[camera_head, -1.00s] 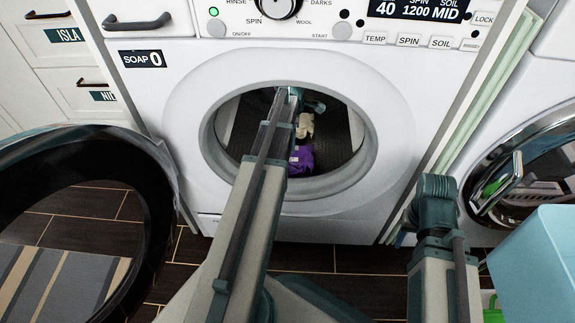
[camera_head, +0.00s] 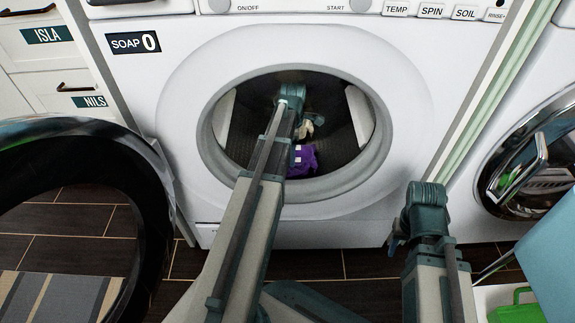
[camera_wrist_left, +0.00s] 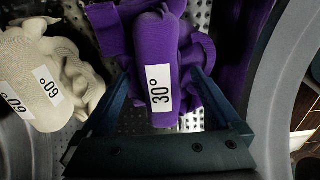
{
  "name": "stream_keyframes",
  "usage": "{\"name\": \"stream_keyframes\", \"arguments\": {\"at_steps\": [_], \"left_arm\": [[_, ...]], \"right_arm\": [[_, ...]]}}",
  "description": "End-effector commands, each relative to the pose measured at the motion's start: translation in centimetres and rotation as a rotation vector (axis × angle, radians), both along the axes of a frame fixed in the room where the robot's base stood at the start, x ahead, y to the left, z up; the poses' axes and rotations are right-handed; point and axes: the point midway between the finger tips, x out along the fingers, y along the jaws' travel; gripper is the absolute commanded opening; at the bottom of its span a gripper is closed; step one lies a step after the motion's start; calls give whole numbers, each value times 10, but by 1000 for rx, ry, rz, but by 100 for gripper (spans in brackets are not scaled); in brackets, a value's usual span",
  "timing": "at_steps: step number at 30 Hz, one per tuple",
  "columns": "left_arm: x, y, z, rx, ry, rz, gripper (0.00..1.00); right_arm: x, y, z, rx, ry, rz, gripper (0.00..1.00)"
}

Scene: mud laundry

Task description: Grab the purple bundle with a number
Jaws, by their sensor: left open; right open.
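The purple bundle (camera_head: 304,159) lies in the open washing machine drum and carries a white label. In the left wrist view the purple bundle (camera_wrist_left: 157,55) shows the label "30°". My left arm reaches into the drum; its gripper (camera_wrist_left: 160,95) is open, with a finger on each side of the bundle's lower, labelled end. I cannot tell whether the fingers touch it. In the head view the arm hides part of the bundle. My right gripper (camera_head: 394,243) is open in front of the machine's lower right, small and partly hidden by its own arm.
A cream bundle (camera_wrist_left: 45,75) labelled "60°" lies left of the purple one. The drum opening's rim (camera_head: 380,165) surrounds my left arm. The black round door (camera_head: 150,215) stands open at left. A light-blue container (camera_head: 548,255) is at right, near a green item (camera_head: 516,310).

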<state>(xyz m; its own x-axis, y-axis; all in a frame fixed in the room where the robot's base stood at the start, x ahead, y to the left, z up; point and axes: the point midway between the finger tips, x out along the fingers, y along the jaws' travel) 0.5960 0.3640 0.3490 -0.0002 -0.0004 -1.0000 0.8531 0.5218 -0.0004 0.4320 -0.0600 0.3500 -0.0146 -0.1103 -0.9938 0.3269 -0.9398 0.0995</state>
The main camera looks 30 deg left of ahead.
Motion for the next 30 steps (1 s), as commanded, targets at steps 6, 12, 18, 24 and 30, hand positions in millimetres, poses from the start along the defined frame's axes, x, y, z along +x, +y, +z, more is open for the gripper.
{"name": "stream_keyframes", "arguments": {"at_steps": [6,12,18,24,30], "left_arm": [[0,0,0,0,0,1,98],[0,0,0,0,0,1,63],[0,0,0,0,0,1,27],[0,0,0,0,0,1,0],[0,0,0,0,0,1,0]], "right_arm": [[0,0,0,0,0,0,50],[0,0,0,0,0,0,50],[0,0,0,0,0,0,50],[0,0,0,0,0,0,50],[0,0,0,0,0,0,50]]}}
